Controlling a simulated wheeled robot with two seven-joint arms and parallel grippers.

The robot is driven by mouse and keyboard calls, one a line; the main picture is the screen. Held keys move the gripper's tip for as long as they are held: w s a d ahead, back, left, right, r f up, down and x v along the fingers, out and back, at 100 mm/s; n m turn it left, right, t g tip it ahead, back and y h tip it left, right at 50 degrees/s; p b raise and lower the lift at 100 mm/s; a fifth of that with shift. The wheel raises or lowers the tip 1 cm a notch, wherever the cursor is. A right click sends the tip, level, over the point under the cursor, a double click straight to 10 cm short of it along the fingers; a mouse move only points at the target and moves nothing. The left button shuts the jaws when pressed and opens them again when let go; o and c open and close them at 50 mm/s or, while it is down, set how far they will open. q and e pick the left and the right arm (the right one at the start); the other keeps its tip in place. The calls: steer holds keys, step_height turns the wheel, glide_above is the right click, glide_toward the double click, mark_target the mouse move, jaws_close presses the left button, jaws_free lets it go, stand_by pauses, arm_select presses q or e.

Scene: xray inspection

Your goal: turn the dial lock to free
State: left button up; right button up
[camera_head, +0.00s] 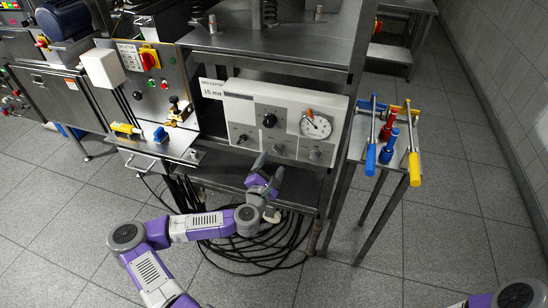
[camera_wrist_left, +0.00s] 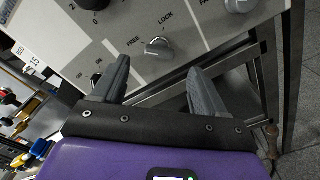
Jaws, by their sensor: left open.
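The dial lock (camera_wrist_left: 158,47) is a small grey knob on a pale control panel, with the words FREE to its left and LOCK above it in the left wrist view. I cannot tell for sure which mark it points to. In the head view the panel (camera_head: 234,112) is a white box under a steel shelf, and the small knobs sit along its lower edge. My left gripper (camera_wrist_left: 158,82) is open and empty, its two fingers apart and short of the knob, one to each side. In the head view the left gripper (camera_head: 269,168) is just below the panel. My right gripper is out of view.
A big black knob (camera_head: 270,120) and a round gauge (camera_head: 316,125) are on the same panel. A side stand (camera_head: 398,163) with blue and yellow handles is to the right. A coil of black cable (camera_head: 262,246) lies on the floor below.

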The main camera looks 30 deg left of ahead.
arm_select(q)
steer(key=v, duration=0.2)
steer(key=shift+s+d, duration=0.1)
steer(key=shift+s, duration=0.15)
steer(key=d+f+m+g+h, duration=0.1)
steer(key=d+f+m+h, duration=0.3)
steer(key=d, duration=0.4)
steer(key=d+f+m+g+h, duration=0.2)
steer(key=d+f+m+h, duration=0.25)
steer(key=d, duration=0.35)
steer(key=s+d+f+m+g+h, duration=0.3)
steer(key=s+d+f+m+g, duration=0.3)
steer(key=s+d+f+m, duration=0.5)
steer(key=s+a+f+m+g+y, duration=0.3)
steer(key=s+f+m+g, duration=0.4)
steer(key=s, duration=0.4)
steer(key=shift+s+a+f+m+g, duration=0.2)
steer(key=shift+a+f+m+g, duration=0.15)
steer(key=shift+a+f+g, duration=0.25)
